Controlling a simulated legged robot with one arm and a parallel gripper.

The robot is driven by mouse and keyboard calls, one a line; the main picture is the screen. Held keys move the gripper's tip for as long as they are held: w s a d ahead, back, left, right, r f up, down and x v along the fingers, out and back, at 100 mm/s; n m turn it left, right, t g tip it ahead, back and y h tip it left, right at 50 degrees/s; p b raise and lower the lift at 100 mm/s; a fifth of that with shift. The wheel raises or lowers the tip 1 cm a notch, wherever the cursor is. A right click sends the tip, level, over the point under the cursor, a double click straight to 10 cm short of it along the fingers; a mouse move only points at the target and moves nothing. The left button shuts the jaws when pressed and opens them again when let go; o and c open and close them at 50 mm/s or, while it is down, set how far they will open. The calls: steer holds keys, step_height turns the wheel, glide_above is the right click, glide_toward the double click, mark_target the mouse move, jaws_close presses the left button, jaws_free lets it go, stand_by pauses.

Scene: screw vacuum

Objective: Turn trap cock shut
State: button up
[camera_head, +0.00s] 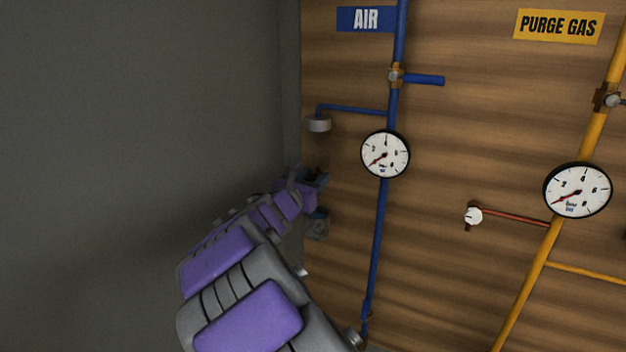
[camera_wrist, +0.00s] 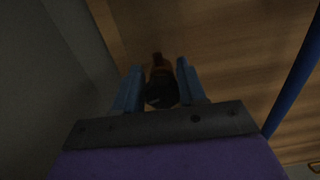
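In the wrist view a small brown fitting with a dark round end (camera_wrist: 161,88) stands between the two blue fingers of my gripper (camera_wrist: 160,82). It may be the trap cock, but its handle and turn position are too dark to read. The fingers stand apart on either side of it; contact with either finger cannot be made out. In the head view my gripper (camera_head: 315,182) is at the left edge of the wooden panel, below the grey cap on the blue branch pipe. A dark reddish part shows beside it there, mostly hidden.
The blue air pipe (camera_head: 378,230) with its gauge (camera_head: 385,154) and blue lever (camera_head: 425,80) runs right of my gripper. A grey cap (camera_head: 318,125) hangs above. A blue-grey round part (camera_head: 318,224) sits just below. A grey wall (camera_head: 130,130) is left.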

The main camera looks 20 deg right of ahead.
steer(key=c, duration=0.6)
steer(key=shift+d+f+m+b, duration=0.1)
steer(key=shift+f+m+b, duration=0.05)
steer(key=shift+m+b, duration=1.25)
steer(key=shift+b, duration=0.1)
steer(key=shift+c, duration=0.2)
steer(key=o, duration=1)
steer(key=shift+o, duration=0.2)
steer(key=v, duration=1.7)
steer(key=shift+a+b, duration=0.35)
steer(key=shift+b, duration=0.05)
steer(key=shift+s, duration=0.1)
